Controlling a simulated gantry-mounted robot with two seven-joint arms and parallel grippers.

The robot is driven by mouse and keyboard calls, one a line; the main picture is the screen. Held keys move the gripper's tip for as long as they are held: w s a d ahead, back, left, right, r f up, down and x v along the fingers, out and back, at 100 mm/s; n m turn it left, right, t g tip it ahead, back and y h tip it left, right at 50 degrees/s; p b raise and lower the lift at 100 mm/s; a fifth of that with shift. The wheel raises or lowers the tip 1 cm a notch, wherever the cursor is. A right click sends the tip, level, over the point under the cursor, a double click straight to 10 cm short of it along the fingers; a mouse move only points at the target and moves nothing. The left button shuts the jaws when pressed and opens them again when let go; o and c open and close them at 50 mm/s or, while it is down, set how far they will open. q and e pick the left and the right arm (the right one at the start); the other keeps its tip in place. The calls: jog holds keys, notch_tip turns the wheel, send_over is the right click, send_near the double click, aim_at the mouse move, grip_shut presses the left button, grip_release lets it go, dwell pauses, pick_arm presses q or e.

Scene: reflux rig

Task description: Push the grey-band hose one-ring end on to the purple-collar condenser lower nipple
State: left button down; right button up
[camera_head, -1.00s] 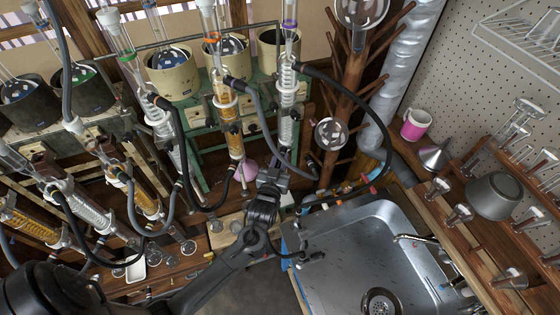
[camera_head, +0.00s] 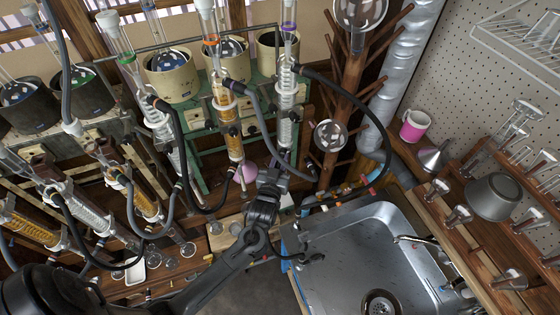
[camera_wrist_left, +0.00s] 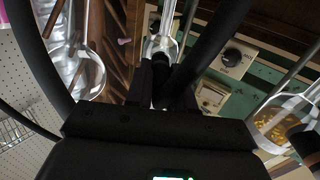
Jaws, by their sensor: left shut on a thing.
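The purple-collar condenser (camera_head: 286,100) stands at the upper middle of the head view, with its purple collar (camera_head: 288,28) near the top. My left gripper (camera_head: 274,170) is at the condenser's lower end, shut on a dark hose end. In the left wrist view the fingers (camera_wrist_left: 164,92) close on the dark hose (camera_wrist_left: 205,45), which comes in from the upper right. Clear glass (camera_wrist_left: 160,45) lies just beyond the fingertips. The grey band, the ring mark and the lower nipple are hidden or too small, so I cannot tell whether hose and nipple touch. My right gripper is not in view.
The orange-collar condenser (camera_head: 226,115) stands close to the left, with a hose (camera_head: 262,108) curving right past the purple one. Another dark hose (camera_head: 360,105) arcs right from the purple condenser's top. A wooden peg stand (camera_head: 345,110) and a steel sink (camera_head: 365,245) lie right.

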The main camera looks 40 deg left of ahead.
pick_arm(q)
jog(key=c, duration=0.9)
grip_release()
jog(key=shift+s, duration=0.1)
